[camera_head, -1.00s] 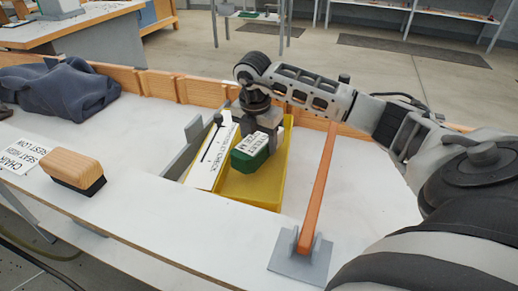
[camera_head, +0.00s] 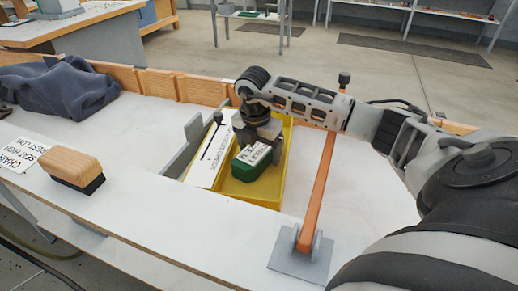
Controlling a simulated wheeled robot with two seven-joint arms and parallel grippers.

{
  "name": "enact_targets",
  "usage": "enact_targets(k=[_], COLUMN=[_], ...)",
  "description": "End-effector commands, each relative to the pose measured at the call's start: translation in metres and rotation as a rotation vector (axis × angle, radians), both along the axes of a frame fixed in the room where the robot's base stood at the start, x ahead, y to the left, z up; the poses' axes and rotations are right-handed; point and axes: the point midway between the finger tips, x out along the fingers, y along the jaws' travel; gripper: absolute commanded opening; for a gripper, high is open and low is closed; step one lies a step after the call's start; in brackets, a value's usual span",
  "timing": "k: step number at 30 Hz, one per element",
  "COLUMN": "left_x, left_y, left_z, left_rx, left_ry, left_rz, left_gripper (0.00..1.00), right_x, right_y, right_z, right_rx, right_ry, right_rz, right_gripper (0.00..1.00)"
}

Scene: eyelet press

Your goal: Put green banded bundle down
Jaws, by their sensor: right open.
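The green bundle (camera_head: 253,171) with a white label band lies in the yellow tray (camera_head: 258,201), towards the tray's front half. My right gripper (camera_head: 260,142) is over the back part of the bundle, pointing down into the tray. It is open; its fingertips are partly hidden by the bundle and the gripper body, so I cannot tell whether they touch the bundle. My left gripper is not in view.
A white card with a black arrow (camera_head: 212,158) lies along the tray's left side, beside a grey upright plate (camera_head: 183,157). An orange bar on a grey base (camera_head: 318,195) stands right of the tray. A wooden brush (camera_head: 72,168) and dark cloth (camera_head: 60,88) are at left.

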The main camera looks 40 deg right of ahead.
Motion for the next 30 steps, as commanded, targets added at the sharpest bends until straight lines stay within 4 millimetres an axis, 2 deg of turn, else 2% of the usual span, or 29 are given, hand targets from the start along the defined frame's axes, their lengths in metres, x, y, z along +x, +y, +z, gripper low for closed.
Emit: enact_targets(k=[5, 12, 18, 24, 30], left_x=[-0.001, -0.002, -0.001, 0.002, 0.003], left_y=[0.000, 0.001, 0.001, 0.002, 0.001], left_z=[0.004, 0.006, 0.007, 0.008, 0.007], left_rx=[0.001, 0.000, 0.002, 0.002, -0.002], left_ry=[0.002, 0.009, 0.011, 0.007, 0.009], left_rz=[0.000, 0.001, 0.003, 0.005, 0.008], left_gripper=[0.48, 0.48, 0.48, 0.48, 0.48], right_x=[0.000, -0.001, -0.002, -0.003, -0.004], right_y=[0.002, 0.008, 0.012, 0.014, 0.014], right_z=[0.021, 0.073, 0.107, 0.121, 0.122], right_rx=[0.000, 0.000, 0.000, 0.002, 0.001], right_ry=[-0.004, -0.007, -0.004, -0.002, -0.001], right_rz=[0.001, 0.000, 0.000, 0.000, 0.000], right_gripper=[0.80, 0.80, 0.80, 0.80, 0.80])
